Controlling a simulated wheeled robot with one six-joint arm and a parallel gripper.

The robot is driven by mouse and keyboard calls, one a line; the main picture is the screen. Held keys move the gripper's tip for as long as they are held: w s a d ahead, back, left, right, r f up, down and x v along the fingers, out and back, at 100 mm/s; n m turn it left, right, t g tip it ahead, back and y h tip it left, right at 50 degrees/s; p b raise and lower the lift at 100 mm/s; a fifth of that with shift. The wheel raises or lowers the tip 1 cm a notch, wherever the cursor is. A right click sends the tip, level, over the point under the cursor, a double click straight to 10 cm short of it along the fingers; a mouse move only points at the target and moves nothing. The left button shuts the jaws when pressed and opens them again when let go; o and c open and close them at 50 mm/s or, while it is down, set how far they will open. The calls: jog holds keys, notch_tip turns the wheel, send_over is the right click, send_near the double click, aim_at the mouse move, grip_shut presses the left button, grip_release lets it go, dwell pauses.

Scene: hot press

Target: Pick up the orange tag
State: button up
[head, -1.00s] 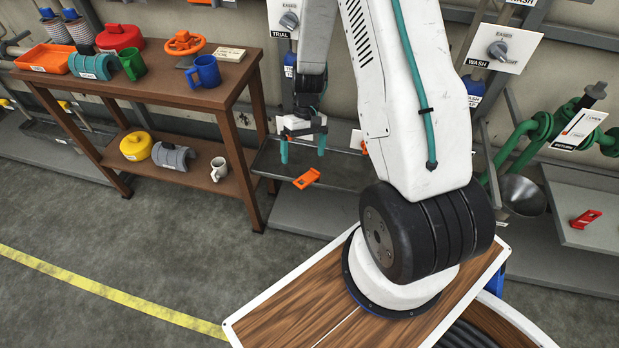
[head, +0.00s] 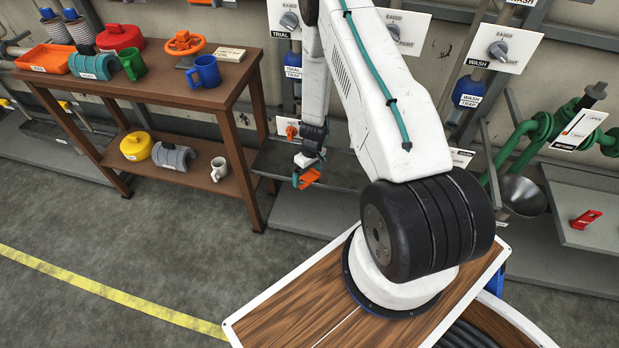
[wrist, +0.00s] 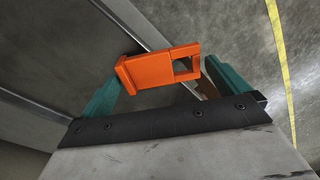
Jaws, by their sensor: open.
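The orange tag (head: 308,177) lies at the front edge of a low grey metal shelf, and part of it is hidden by my gripper in the head view. In the wrist view the orange tag (wrist: 160,67) is a flat block with a square hole at its right end. My gripper (head: 304,178) is down at the tag, with its teal fingers open. In the wrist view my gripper (wrist: 160,85) has one finger at each end of the tag. I cannot tell whether either finger touches it.
A wooden table (head: 160,95) with mugs and pots stands to the left. A red tag (head: 586,219) lies on a grey shelf (head: 590,190) at the right, near green pipes (head: 520,140). Panels with knobs hang on the wall behind. The floor at left is clear.

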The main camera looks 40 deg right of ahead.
jog(key=shift+a+f, duration=0.1)
jog(key=shift+f, duration=0.55)
jog(key=c, duration=0.8)
jog(key=shift+r, duration=0.1)
